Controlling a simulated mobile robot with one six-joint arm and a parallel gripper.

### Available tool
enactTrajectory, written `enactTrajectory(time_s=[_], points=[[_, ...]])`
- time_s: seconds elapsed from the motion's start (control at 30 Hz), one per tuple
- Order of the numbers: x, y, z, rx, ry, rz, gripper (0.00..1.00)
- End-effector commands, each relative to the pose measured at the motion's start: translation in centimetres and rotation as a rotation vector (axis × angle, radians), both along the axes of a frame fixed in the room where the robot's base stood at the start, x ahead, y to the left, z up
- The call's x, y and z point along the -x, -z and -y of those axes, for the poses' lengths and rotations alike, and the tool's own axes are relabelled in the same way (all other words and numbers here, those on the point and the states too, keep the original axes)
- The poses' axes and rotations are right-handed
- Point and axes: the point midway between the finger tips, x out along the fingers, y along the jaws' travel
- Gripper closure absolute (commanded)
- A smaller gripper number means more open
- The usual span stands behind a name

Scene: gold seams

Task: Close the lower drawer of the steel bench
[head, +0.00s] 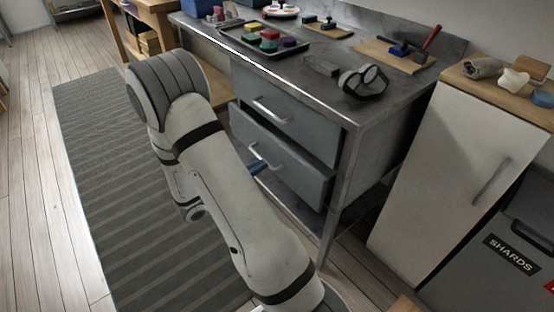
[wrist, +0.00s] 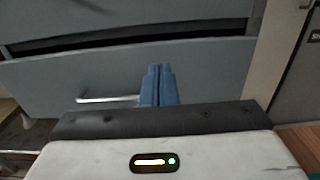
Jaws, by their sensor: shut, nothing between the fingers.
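The steel bench (head: 400,118) has two grey drawers below its top. The upper drawer (head: 290,105) looks closed. The lower drawer (head: 300,174) stands partly pulled out. In the wrist view the lower drawer's front (wrist: 220,75) spans the picture, with a dark gap above it. Its bar handle (wrist: 105,99) is left of my fingers. My gripper (head: 257,167) is at the lower drawer's front near the handle, partly hidden by my arm. The blue fingers (wrist: 157,72) are shut, empty and pointed at the drawer front; I cannot tell whether they touch it.
A white cabinet (head: 450,175) and a grey bin labelled SHARDS (head: 510,255) stand right of the bench. A striped mat (head: 110,190) lies on the wooden floor in front.

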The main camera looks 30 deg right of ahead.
Motion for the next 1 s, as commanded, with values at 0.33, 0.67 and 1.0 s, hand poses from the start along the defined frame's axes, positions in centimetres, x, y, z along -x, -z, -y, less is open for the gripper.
enactTrajectory(time_s=[0.33, 0.67, 1.0], points=[[-0.4, 0.2, 6.1, -0.001, 0.003, 0.001, 1.0], [-0.6, 0.0, 7.3, -0.001, -0.001, 0.0, 1.0], [-0.8, 0.0, 7.4, -0.002, -0.01, -0.001, 1.0]])
